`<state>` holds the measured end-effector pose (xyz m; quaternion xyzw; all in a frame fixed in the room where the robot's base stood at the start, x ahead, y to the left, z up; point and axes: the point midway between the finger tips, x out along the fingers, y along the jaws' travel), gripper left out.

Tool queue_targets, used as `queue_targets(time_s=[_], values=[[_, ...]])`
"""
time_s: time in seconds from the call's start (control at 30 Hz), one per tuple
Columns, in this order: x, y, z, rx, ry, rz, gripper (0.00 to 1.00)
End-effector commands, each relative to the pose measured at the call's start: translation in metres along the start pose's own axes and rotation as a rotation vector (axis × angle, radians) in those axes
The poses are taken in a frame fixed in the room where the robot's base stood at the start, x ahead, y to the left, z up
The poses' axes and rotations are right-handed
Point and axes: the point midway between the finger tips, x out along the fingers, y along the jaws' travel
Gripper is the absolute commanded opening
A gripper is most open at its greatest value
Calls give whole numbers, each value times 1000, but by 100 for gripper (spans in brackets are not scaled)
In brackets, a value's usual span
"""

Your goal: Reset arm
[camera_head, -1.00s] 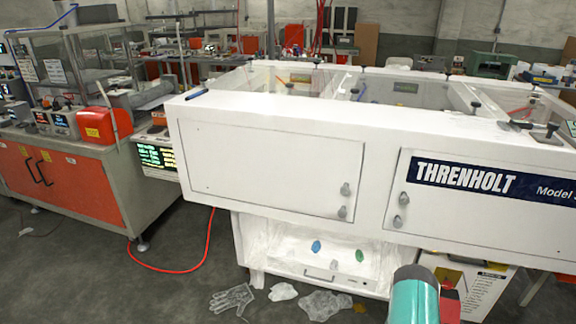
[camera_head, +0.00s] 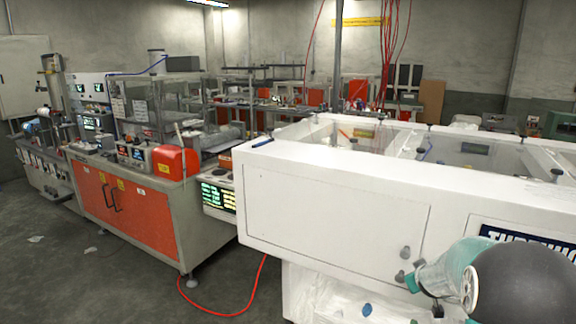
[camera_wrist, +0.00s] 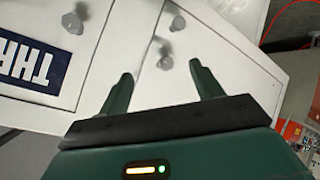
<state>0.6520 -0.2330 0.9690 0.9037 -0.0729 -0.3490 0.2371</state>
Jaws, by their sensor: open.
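My gripper (camera_wrist: 160,76) shows in the wrist view with two dark green fingers apart and nothing between them. Beyond the fingers is the white front of the large machine, tilted in this view, with grey knobs (camera_wrist: 166,62) and part of a dark blue label (camera_wrist: 30,65). In the head view my teal and dark grey arm is at the lower right, in front of the white machine (camera_head: 330,205). It covers part of the machine's right front and label. I cannot make out the fingers there.
An orange-fronted bench (camera_head: 130,212) with instruments stands at the left. A red hose (camera_head: 225,312) lies on the floor between bench and machine. Clear plastic (camera_head: 330,295) hangs under the machine. Grey floor (camera_head: 70,290) is open at the lower left.

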Motion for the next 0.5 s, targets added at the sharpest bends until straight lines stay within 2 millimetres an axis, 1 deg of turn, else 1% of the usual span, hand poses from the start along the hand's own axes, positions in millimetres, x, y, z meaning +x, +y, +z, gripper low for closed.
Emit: queue_targets(time_s=[0.03, 0.07, 0.1, 0.17, 0.2, 0.37, 0.4, 0.47, 0.5], values=[[-24, -6, -14, 17, 2, -23, 65], [-36, -9, -19, 30, -2, -39, 65], [-54, -15, -25, 46, -7, -60, 65], [-79, -23, -33, 70, -18, -91, 65], [-96, -29, -37, 86, -25, -110, 65], [-166, -53, -45, 142, -62, -184, 65], [-183, -59, -44, 155, -73, -201, 65], [-209, -68, -42, 175, -91, -226, 65], [-226, -74, -40, 188, -103, -241, 65]])
